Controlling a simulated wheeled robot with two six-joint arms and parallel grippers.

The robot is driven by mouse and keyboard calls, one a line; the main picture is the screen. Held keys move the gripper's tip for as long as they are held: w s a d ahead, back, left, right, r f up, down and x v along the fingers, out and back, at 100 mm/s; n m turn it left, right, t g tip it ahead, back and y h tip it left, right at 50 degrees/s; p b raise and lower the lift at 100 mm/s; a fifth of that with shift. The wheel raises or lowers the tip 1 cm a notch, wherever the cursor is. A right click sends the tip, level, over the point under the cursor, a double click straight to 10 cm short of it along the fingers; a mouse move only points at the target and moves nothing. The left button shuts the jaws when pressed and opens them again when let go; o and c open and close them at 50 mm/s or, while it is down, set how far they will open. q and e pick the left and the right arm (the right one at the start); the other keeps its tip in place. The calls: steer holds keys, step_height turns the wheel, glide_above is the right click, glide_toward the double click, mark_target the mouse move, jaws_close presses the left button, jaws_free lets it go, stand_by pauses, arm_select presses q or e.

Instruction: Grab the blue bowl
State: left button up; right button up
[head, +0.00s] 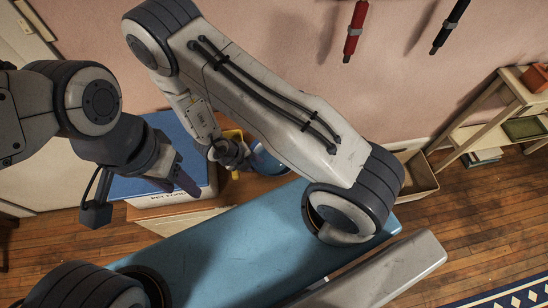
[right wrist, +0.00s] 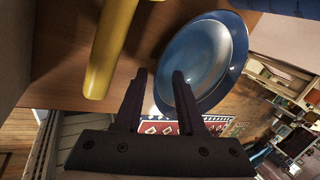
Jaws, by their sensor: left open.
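The blue bowl (right wrist: 203,58) sits on a darker blue plate (right wrist: 236,84) in the right wrist view. A blue dish shape, partly hidden by my right arm, shows in the head view (head: 266,160); I cannot tell bowl from plate there. My right gripper (right wrist: 160,75) is open. Its fingertips are at the near left edge of the dishes, with one finger overlapping the bowl's rim in the picture. I cannot tell whether it touches. My left gripper (head: 180,186) is open and empty, over a blue-lidded box left of the dishes.
A yellow object (right wrist: 108,48) stands left of the bowl on the wooden surface (right wrist: 65,70). The blue-lidded box (head: 150,145) is beside the dishes. An open bin (head: 416,172) and a shelf (head: 490,125) stand at the right. Red and black objects hang on the wall.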

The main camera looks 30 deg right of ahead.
steer(key=shift+d+f, duration=0.2)
steer(key=shift+f, duration=0.3)
jaws_close()
steer(key=shift+r, duration=0.1)
stand_by(1.0)
